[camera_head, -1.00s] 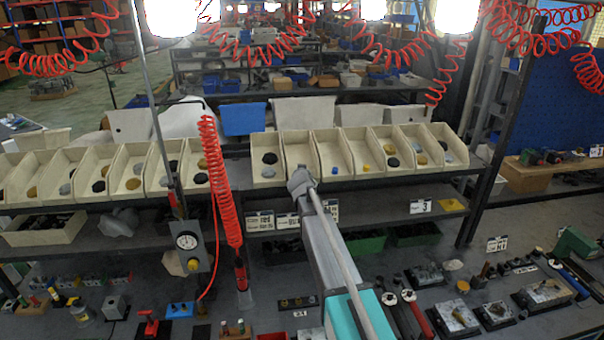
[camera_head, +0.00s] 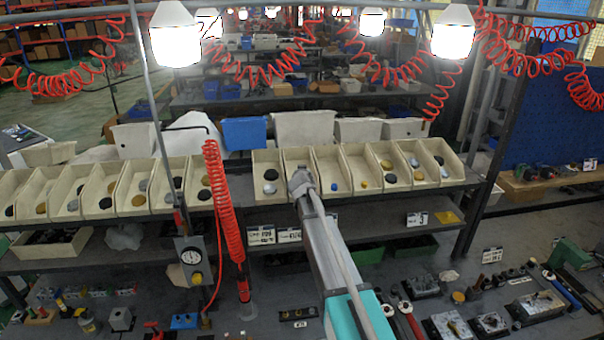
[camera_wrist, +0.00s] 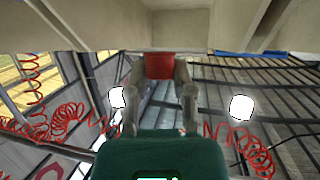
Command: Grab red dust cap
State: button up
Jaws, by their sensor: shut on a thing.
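In the wrist view the red dust cap (camera_wrist: 160,66) sits between the two fingertips of my gripper (camera_wrist: 161,72), touching both. My gripper is shut on it. The cap is small and dull red. In the head view my gripper (camera_head: 301,182) is at the front of a cream bin near the left end of the right-hand row. There the cap is hidden by my gripper and arm.
Pale bin walls (camera_wrist: 110,20) stand close beyond the fingertips in the wrist view. Cream bins (camera_head: 390,178) with dark, grey, yellow and blue caps line the shelf. A coiled red hose (camera_head: 221,200) hangs left of my arm. Tools and blocks crowd the bench below.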

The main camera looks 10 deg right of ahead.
jog(key=shift+r+p, duration=0.95)
jog(key=shift+r, duration=0.35)
